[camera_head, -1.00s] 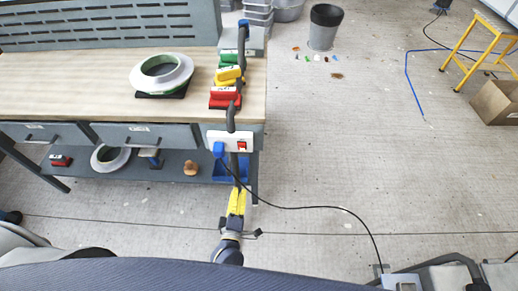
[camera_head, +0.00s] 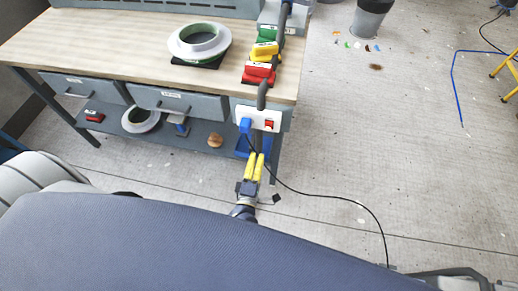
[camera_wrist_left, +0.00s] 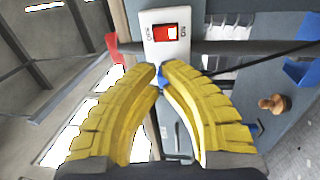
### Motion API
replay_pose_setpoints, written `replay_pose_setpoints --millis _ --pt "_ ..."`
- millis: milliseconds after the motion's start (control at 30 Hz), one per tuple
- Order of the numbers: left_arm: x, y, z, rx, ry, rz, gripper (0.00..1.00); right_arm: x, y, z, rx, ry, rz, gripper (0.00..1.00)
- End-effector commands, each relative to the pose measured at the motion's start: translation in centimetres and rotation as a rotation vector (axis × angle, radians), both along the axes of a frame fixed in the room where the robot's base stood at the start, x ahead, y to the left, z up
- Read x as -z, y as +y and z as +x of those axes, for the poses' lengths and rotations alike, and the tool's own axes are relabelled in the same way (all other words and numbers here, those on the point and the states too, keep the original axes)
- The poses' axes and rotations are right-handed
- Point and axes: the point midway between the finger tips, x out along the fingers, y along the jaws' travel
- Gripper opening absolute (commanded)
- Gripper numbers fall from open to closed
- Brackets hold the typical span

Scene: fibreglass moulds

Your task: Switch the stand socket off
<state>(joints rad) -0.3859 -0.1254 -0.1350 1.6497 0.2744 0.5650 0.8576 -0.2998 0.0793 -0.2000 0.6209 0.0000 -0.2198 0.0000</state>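The stand socket (camera_head: 258,118) is a white box on the bench's right end. It has a red rocker switch (camera_head: 269,125) on its right part and a blue plug (camera_head: 245,126) on its left part. In the left wrist view the socket (camera_wrist_left: 152,20) is just ahead of the fingertips, and the red switch (camera_wrist_left: 171,31) shows a bright patch and small labels on either side. My left gripper (camera_head: 255,155) has yellow fingers just below the socket, apart from the switch. Its bowed fingertips (camera_wrist_left: 159,68) come together with nothing held. The blue plug is partly hidden behind them. My right gripper is out of view.
A black cable (camera_head: 330,196) runs from the plug across the floor. Red, yellow and green blocks (camera_head: 262,60) and a white ring mould (camera_head: 200,40) are on the wooden bench top (camera_head: 110,40). A blue bin (camera_head: 243,146) is below the socket.

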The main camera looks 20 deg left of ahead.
Motion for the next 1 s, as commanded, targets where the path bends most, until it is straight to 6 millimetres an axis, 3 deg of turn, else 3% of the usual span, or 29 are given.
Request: replay_pose_setpoints --millis 600,1000 --pt "-1.3 1.3 9.9 0.000 -0.001 0.000 0.00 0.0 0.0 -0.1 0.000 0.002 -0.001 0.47" --pt "-1.5 1.7 12.3 0.000 0.001 0.001 0.00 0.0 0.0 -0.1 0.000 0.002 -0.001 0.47"
